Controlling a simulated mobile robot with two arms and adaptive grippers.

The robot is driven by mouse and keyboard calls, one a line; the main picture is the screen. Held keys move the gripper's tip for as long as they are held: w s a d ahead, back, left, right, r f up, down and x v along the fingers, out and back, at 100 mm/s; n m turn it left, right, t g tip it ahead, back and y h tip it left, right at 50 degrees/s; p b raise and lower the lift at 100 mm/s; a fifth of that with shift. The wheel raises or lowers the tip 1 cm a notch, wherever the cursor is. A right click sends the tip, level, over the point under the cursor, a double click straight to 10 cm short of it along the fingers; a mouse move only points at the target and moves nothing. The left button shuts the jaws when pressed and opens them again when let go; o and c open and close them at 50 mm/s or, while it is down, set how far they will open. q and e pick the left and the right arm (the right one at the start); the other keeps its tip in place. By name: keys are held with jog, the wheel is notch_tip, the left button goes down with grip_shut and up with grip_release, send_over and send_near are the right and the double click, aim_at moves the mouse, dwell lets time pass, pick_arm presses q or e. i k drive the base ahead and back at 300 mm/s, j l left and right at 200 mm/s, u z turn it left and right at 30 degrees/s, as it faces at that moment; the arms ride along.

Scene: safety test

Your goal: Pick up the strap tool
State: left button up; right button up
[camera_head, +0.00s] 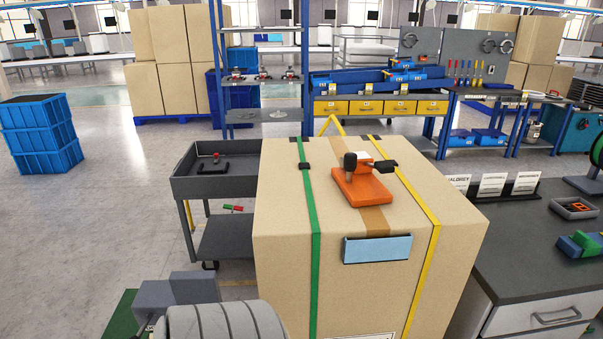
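An orange tool with a black knob and a black side lever, which looks like the strap tool (360,187), lies on top of a large cardboard box (285,215). It sits between a green strap (312,235) and a yellow strap (425,205) that run over the box, on a brown tape strip. Its black lever reaches close to the yellow strap; I cannot tell if they touch. No gripper fingers show in the head view, and nothing is seen holding the tool.
A dark cart (210,187) with a small black, red-knobbed item stands left of the box. A grey-topped workbench (520,245) with small parts stands close on the right. Grey ribbed and blocky shapes at the bottom left are unclear.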

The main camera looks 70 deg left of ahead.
aim_at(361, 187)
jog(key=u, duration=1.75)
